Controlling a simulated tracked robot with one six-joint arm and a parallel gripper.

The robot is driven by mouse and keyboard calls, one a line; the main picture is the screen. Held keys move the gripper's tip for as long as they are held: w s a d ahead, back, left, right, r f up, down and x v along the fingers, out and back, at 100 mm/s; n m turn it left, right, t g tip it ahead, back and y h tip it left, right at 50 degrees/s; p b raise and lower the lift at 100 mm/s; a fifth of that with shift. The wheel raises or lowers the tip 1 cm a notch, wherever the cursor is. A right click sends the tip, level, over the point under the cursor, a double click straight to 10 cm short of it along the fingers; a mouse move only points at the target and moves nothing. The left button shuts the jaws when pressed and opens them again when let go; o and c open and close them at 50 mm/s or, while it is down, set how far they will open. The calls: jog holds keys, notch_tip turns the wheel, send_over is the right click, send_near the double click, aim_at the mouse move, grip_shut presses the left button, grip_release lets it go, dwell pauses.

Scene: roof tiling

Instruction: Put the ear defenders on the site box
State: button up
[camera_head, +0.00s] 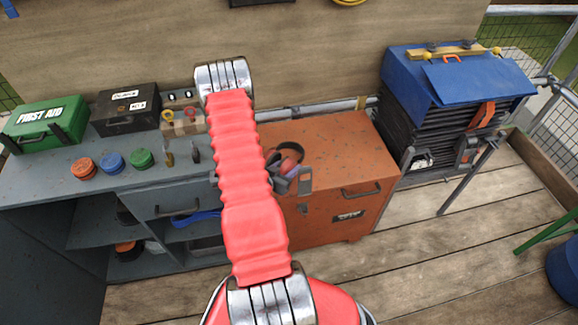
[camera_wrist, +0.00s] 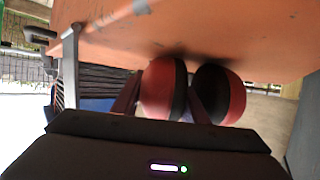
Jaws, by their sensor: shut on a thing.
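The ear defenders, with red cups and dark cushions (camera_head: 289,160), are at the orange site box's top, near its left side. In the wrist view their two cups (camera_wrist: 163,88) show close up, against or just off the orange surface; I cannot tell if they touch it. The site box (camera_head: 345,150) is a low rust-orange chest with a front handle; its orange surface (camera_wrist: 200,35) fills the upper wrist view. My gripper (camera_head: 292,183) is shut on the ear defenders, partly hidden behind my red arm. In the wrist view the dark fingers (camera_wrist: 197,108) reach between the cups.
A grey workbench (camera_head: 60,178) stands left, with a green first aid case (camera_head: 45,125), a black case (camera_head: 127,108) and several coloured round tins (camera_head: 112,160). A blue-topped stack (camera_head: 450,85) stands right of the box. The box top's right part is clear.

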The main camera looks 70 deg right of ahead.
aim_at(281, 172)
jog(key=o, duration=1.2)
jog(key=shift+f, duration=0.1)
jog(key=v, duration=0.6)
jog(key=shift+w+a, duration=0.1)
jog(key=shift+w, duration=0.05)
jog(key=shift+a+r, duration=0.4)
jog(key=shift+a, duration=0.15)
jog(key=shift+r, duration=0.1)
